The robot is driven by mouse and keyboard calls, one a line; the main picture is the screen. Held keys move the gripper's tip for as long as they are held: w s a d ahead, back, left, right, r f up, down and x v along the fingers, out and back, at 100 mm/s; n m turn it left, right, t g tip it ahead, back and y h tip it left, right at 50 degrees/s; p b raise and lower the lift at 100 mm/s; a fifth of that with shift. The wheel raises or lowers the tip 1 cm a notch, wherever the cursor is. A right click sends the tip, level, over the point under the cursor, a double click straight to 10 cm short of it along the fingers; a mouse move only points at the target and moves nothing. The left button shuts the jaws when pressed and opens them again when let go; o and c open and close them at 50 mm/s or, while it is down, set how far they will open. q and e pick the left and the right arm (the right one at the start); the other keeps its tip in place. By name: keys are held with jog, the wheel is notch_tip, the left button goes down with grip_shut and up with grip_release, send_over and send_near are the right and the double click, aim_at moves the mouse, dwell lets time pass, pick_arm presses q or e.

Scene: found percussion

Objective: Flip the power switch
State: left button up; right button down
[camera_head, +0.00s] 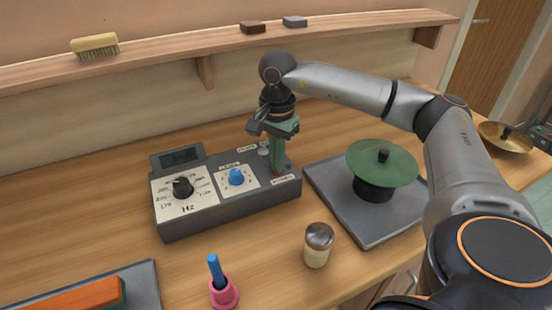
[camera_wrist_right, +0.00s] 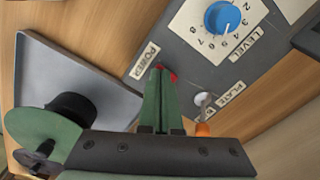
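A grey control box (camera_head: 225,207) stands on the wooden bench, with a black Hz dial (camera_head: 183,187) and a blue level knob (camera_head: 236,177). My right gripper (camera_head: 277,168) points down at the box's right end. In the right wrist view its green fingers (camera_wrist_right: 165,75) lie together, shut, with their tips beside the POWER label (camera_wrist_right: 145,60). Small red parts show at the tips; I cannot tell whether they belong to the switch. The power switch is otherwise hidden by the fingers. A metal toggle (camera_wrist_right: 203,99) stands by the PLATE label, beside the fingers. My left gripper is not in view.
A grey plate (camera_head: 330,200) right of the box bears a green disc (camera_head: 375,162) on a black base. In front are a metal-topped shaker (camera_head: 317,245), a pink holder (camera_head: 223,293) with a blue stick, and a tray (camera_head: 148,280) with an orange block. A shelf (camera_head: 180,55) runs behind.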

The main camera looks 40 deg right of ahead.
jog(key=shift+f, duration=0.15)
jog(key=shift+r+p, duration=2.8)
jog(key=shift+r, duration=0.75)
